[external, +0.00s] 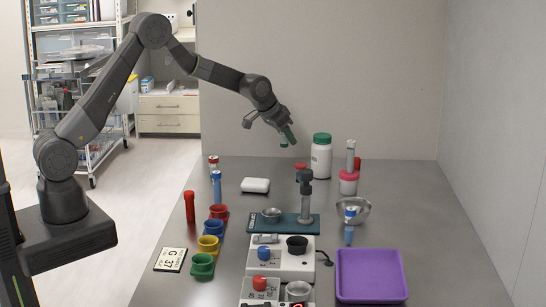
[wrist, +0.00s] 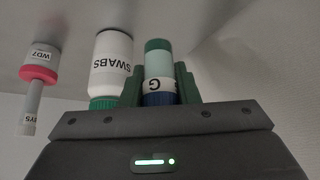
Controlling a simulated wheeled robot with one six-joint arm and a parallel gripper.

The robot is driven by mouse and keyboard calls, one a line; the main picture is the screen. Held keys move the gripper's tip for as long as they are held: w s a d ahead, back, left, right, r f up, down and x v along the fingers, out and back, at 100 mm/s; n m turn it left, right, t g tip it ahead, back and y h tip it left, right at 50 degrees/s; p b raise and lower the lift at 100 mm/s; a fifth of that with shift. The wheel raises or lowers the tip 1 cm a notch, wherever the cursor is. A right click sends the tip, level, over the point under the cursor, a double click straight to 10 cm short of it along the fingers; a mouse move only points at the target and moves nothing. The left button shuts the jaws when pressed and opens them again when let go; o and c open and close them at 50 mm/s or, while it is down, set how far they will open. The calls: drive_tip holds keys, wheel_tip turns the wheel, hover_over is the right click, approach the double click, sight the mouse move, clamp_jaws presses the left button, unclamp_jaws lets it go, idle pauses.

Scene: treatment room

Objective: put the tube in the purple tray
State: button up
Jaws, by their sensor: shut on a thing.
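My gripper (external: 287,131) is raised above the far part of the grey table and is shut on a tube. In the wrist view the tube (wrist: 158,58) stands between the two dark green fingers (wrist: 160,85). It has a green end, a white band marked G and a blue end close to my gripper. In the external view the fingers largely hide it, and only a small green end (external: 283,144) shows below them. The purple tray (external: 371,252) lies at the table's front right, apart from my gripper, and looks empty.
A white SWABS bottle (external: 321,160) with a green lid stands close to the right of my gripper. Several coloured cups and devices fill the middle.

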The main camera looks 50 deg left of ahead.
drive_tip(key=shift+r, duration=1.05)
drive_tip(key=r, duration=0.5)
drive_tip(key=shift+d, duration=0.4)
drive_tip(key=s+d+m+h, duration=0.2)
drive_tip(key=d+m, duration=0.1)
drive_tip(key=d, duration=1.3)
drive_tip(key=m+g+h, duration=0.2)
drive_tip(key=m+g, duration=0.1)
drive_tip(key=m, duration=0.4)
hover_over(369, 266)
drive_tip(key=s+a, duration=0.2)
drive_tip(key=shift+n, duration=0.3)
drive_tip(key=f, duration=1)
drive_tip(key=shift+w+f, duration=0.35)
drive_tip(key=shift+f, duration=0.05)
drive_tip(key=shift+f+p, duration=0.4)
drive_tip(key=shift+f, duration=1.75)
